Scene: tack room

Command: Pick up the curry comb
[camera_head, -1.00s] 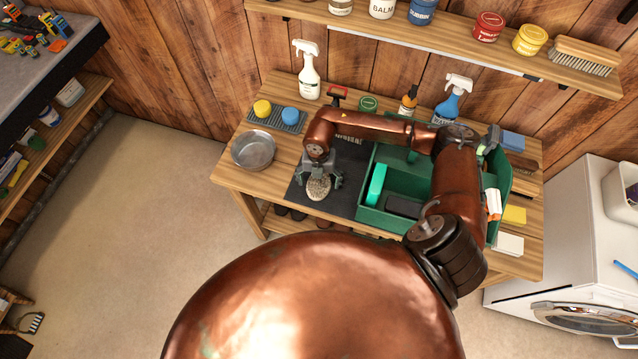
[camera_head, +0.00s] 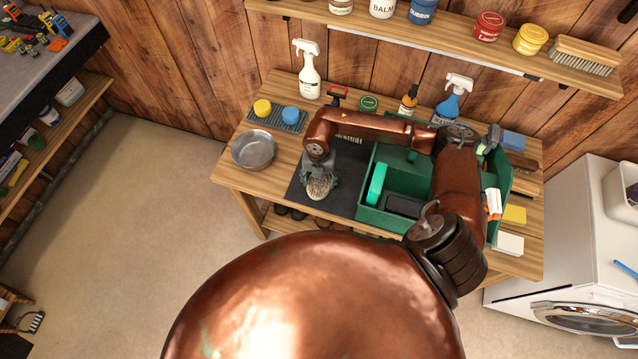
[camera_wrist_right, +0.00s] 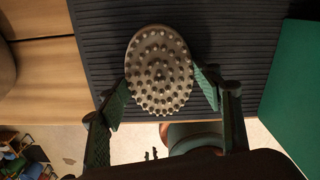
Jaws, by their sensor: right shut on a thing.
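The curry comb (camera_head: 319,188) is an oval, pale grey-brown thing covered in short nubs. It is over the front part of the dark ribbed mat (camera_head: 350,185) on the wooden bench. My right gripper (camera_head: 320,184) is shut on it from its two sides. In the right wrist view the nubbed face of the curry comb (camera_wrist_right: 160,70) shows between the green finger pads of my right gripper (camera_wrist_right: 160,88). I cannot tell whether it touches the mat. My left gripper is out of view.
A green tote (camera_head: 383,217) with a teal item and a dark block stands just right of the mat. A metal bowl (camera_head: 254,150) is to the left. Spray bottles (camera_head: 309,75) and small tins line the back. Bare wood (camera_head: 275,180) lies left of the mat.

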